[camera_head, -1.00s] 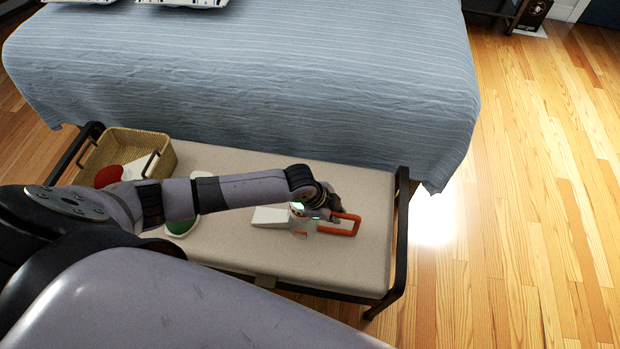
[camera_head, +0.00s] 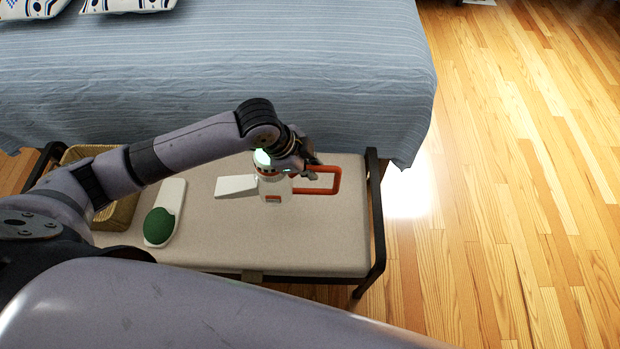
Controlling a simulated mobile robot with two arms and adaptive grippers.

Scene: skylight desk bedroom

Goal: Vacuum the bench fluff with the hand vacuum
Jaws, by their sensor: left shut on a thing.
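The hand vacuum (camera_head: 272,189) has a white body, a white nozzle pointing left and an orange loop handle at its right. My left gripper (camera_head: 303,166) is shut on it near the handle, and the fingers partly hide it. It is at the right half of the bench (camera_head: 215,240); I cannot tell whether it touches the seat. No fluff can be made out on the visible part of the bench. My right gripper is not in view.
A white tray or dish (camera_head: 172,192) with a green item (camera_head: 159,226) lies left of the vacuum. A wicker basket (camera_head: 118,214) at the bench's left end is partly hidden by my arm. The bed (camera_head: 230,70) stands behind. Wooden floor (camera_head: 490,200) is clear at right.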

